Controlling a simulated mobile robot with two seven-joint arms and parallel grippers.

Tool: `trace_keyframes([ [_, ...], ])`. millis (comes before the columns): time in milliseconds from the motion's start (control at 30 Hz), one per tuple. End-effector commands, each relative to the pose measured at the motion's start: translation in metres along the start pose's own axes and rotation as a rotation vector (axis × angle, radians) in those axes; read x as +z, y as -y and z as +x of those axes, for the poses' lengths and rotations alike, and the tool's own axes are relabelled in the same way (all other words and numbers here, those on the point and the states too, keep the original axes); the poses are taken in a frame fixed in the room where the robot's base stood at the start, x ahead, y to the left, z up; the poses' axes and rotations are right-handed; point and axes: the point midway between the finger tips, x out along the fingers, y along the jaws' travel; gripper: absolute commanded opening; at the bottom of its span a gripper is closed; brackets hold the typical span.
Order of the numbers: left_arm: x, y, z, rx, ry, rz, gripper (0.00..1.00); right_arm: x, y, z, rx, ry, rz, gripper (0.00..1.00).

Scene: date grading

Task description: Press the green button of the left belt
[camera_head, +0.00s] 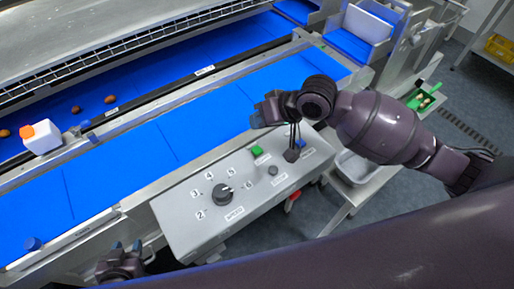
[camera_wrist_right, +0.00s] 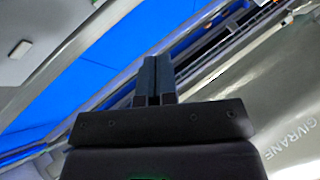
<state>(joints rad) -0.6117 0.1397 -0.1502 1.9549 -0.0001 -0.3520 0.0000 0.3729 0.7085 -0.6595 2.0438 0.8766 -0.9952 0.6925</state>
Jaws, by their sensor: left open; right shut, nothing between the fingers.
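The green button (camera_head: 257,151) sits on the top face of a grey control box (camera_head: 185,222), near its far edge. A dark speed dial (camera_head: 222,194) with numbers and a small dark button (camera_head: 272,170) share that face. My right gripper (camera_head: 258,114) is shut and empty above the blue belt, a little beyond the green button and apart from it. Its closed fingers also show in the right wrist view (camera_wrist_right: 155,78). My left gripper (camera_head: 127,247) is open and empty at the bottom left, beside the near left end of the box.
The near blue belt (camera_head: 110,165) runs behind the box. A white jug with an orange cap (camera_head: 42,137) stands on the divider at left; several dates (camera_head: 110,99) lie on the far belt. A green tray (camera_head: 424,101) and a grey bin (camera_head: 355,167) are at right.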

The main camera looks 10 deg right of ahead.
Motion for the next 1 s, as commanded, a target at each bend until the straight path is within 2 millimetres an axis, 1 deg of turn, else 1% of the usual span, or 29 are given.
trace_keyframes([
  [367, 0.002, 0.0, -0.001, -0.001, 0.004, -0.001, 0.43, 0.024, -0.023, 0.032, 0.001, 0.002, 0.001, 0.0],
  [500, 0.007, 0.0, 0.002, -0.001, 0.003, -0.001, 0.43, 0.031, -0.031, 0.042, 0.0, 0.001, -0.001, 0.0],
  [700, 0.008, -0.001, 0.004, -0.001, -0.001, -0.001, 0.43, 0.037, -0.036, 0.05, 0.0, 0.0, -0.001, 0.0],
  [1000, 0.002, -0.001, 0.004, -0.001, -0.012, 0.0, 0.43, 0.038, -0.038, 0.052, 0.0, 0.0, -0.002, 0.0],
])
